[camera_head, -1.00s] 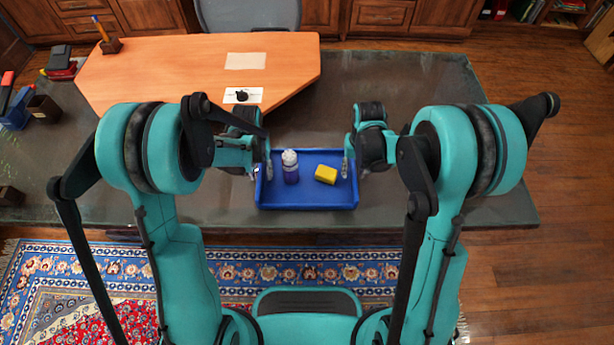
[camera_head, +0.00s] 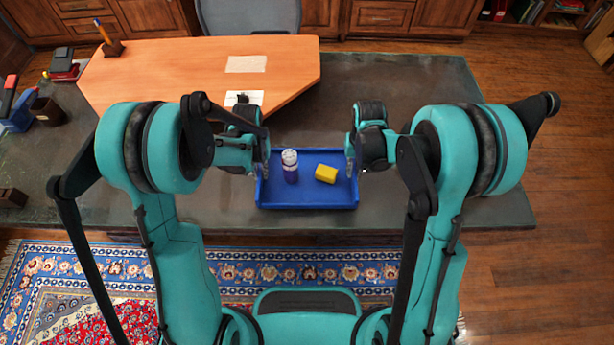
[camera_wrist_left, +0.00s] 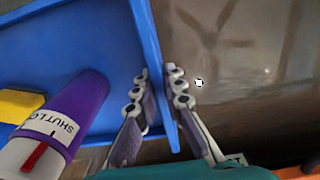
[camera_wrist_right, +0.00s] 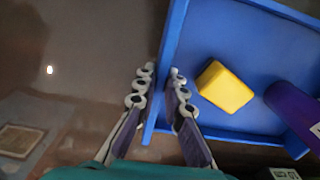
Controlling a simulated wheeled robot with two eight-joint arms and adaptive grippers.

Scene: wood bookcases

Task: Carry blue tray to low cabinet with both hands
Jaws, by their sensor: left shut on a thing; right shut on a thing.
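The blue tray (camera_head: 318,200) is at the front middle of the dark desk, level; whether it touches the desktop is hard to tell. A purple-and-white bottle (camera_head: 290,168) stands in it beside a yellow block (camera_head: 326,173). My left gripper (camera_head: 263,160) is shut on the tray's left wall. In the left wrist view its fingers (camera_wrist_left: 157,76) lie on both sides of the wall. My right gripper (camera_head: 352,158) is shut on the right wall, with its fingers (camera_wrist_right: 161,74) either side. I cannot tell which cabinet is the low one.
An orange wooden top (camera_head: 180,70) lies behind the tray, with papers and a pen holder (camera_head: 112,47). A grey chair (camera_head: 248,15) and wooden cabinets (camera_head: 380,15) stand beyond. Open wood floor (camera_head: 570,190) is at the right.

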